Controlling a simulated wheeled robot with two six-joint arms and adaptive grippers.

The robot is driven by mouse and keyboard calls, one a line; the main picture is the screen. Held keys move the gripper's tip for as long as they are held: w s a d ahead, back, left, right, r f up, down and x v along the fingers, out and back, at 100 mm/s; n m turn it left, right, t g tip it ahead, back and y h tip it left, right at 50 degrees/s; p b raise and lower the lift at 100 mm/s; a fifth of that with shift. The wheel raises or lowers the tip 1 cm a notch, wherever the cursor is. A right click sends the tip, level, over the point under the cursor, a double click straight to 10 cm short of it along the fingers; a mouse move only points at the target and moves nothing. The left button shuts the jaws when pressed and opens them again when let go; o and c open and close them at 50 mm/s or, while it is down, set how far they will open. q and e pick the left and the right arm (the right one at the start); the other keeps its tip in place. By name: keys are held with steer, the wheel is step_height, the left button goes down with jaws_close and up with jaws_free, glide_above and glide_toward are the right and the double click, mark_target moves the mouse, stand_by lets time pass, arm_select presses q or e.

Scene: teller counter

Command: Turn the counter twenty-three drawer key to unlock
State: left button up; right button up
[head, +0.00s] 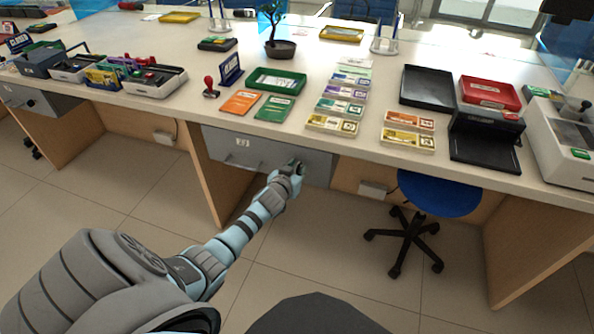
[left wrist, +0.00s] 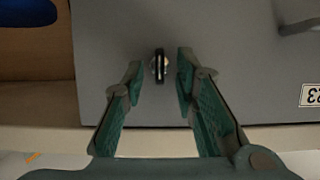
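The grey drawer (head: 222,148) under the counter carries a small label (head: 242,142), which reads 23 upside down in the left wrist view (left wrist: 312,95). The drawer looks closed. Its key (left wrist: 159,67) sits in the lock on the drawer front, with its dark bow upright in the left wrist view. My left gripper (head: 297,168) is at the right part of the drawer front and hides the key in the head view. In the left wrist view its two fingers (left wrist: 160,76) are open, one on each side of the key, with visible gaps. My right gripper is out of view.
The drawer handle (head: 241,164) is left of my left gripper. Above, the counter holds banknote bundles (head: 331,124), a green tray (head: 276,81) and a dark device (head: 486,135). A blue stool (head: 438,195) stands to the right below the counter.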

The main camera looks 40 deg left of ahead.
arm_select(q)
jaws_close()
